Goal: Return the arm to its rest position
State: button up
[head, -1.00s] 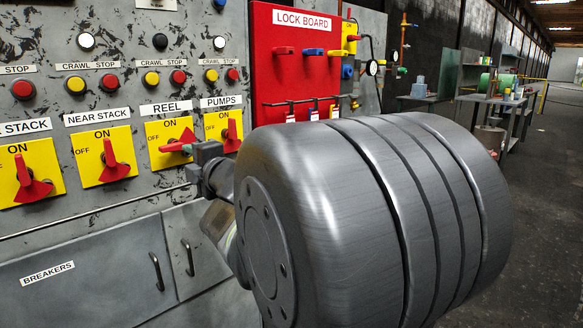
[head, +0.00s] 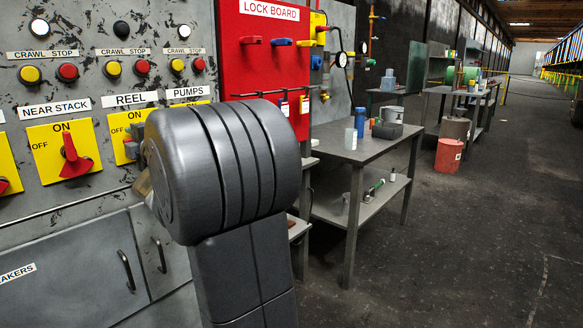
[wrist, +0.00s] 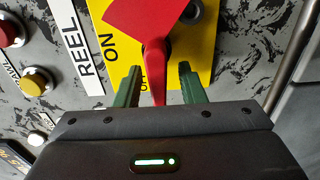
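My gripper (wrist: 159,68) shows in the wrist view with its two green fingers apart. The narrow end of the red REEL switch handle (wrist: 155,60) lies between them in the picture, with a gap on each side.
The NEAR STACK switch (head: 72,157) and breaker cabinet (head: 70,265) are left of my arm. The red lock board (head: 262,75) is behind it. A grey bench (head: 365,150) with containers stands to the right. A red bin (head: 448,155) is farther back. The right floor is mostly open.

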jog(key=shift+s, duration=0.1)
jog(key=p+v, duration=0.2)
jog(key=v, duration=1.1)
jog(key=x, duration=0.8)
jog(key=b+x, duration=0.1)
jog(key=x, duration=0.4)
jog(key=shift+r, duration=0.3)
jog(key=shift+r+m+p, duration=0.25)
jog(key=shift+m+p, duration=0.65)
jog(key=shift+d+r+m+p, duration=0.1)
jog(key=shift+r+m+p, duration=0.05)
jog(key=shift+m+p, duration=1.35)
jog(key=shift+p, duration=0.25)
